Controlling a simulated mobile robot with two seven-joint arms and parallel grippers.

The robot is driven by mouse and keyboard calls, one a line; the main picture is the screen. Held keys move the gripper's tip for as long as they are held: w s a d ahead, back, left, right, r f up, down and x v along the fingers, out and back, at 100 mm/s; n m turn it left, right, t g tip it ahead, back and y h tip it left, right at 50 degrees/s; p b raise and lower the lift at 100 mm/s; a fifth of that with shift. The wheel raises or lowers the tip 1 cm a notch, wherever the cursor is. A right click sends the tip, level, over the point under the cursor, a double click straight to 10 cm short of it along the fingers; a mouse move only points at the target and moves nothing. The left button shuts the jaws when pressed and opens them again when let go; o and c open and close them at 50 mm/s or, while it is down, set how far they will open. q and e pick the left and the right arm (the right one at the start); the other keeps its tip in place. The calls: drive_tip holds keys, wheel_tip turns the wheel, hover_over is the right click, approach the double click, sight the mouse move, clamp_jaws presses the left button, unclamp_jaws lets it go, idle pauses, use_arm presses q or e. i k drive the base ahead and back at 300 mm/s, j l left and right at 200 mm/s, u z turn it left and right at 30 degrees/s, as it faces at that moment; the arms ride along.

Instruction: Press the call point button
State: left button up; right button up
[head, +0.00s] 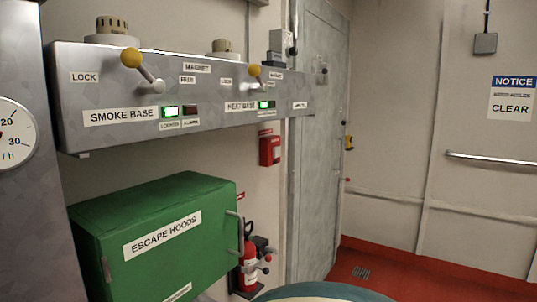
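A small red box (270,151), which looks like the call point, is fixed to the wall. It sits below the right end of the long grey panel and left of the grey door. A pale patch shows on its front; the button itself is too small to make out. A small label is just above it. Neither of my grippers is in view.
The grey panel (215,122) with yellow-knobbed levers juts from the wall. Below it is a green ESCAPE HOODS box (160,240). A red extinguisher (248,262) stands beneath the call point. The red floor (430,277) at the right is clear.

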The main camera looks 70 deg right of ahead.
sight(276, 150)
drive_tip(key=z, duration=2.4)
